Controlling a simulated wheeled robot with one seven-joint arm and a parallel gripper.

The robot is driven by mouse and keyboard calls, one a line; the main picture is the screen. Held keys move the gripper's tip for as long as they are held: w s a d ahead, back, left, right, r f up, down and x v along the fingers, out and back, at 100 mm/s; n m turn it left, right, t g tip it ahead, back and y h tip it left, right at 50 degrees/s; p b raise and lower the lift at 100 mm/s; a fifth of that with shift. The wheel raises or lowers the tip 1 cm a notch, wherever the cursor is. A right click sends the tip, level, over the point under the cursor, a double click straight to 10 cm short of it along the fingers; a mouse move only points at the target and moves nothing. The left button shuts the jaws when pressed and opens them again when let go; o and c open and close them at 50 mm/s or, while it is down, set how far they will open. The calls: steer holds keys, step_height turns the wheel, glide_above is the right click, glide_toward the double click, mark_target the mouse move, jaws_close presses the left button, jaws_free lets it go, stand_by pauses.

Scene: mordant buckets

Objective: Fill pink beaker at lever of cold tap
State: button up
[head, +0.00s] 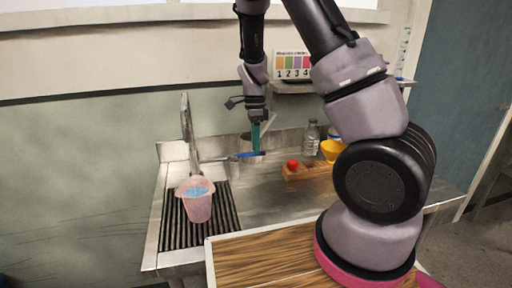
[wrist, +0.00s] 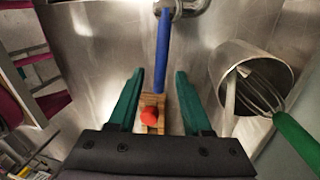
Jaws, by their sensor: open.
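The pink beaker (head: 198,208) stands upright on the ribbed drainer under the tap spout (head: 187,120) in the head view. Light blue shows inside it near the rim. The blue lever (head: 247,155) sticks out to the right from the tap's foot. It also shows in the wrist view as a long blue bar (wrist: 162,50) fixed to a round metal fitting (wrist: 182,8). My gripper (head: 257,146) points down at the lever. In the wrist view its green fingers (wrist: 160,74) are open, with the lever's free end between them. I cannot tell whether they touch it.
A metal pot (wrist: 245,75) with a green-handled whisk (wrist: 295,140) stands close to the right finger in the wrist view. A red ball (head: 292,164) sits on a wooden block (head: 312,172). A clear bottle (head: 311,138) and yellow bowl (head: 332,150) stand behind. The ribbed drainer (head: 172,228) is otherwise clear.

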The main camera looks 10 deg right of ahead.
step_height(320, 180, up, 10)
steer(key=w, duration=0.2)
steer(key=shift+d, duration=0.1)
stand_by(6.4)
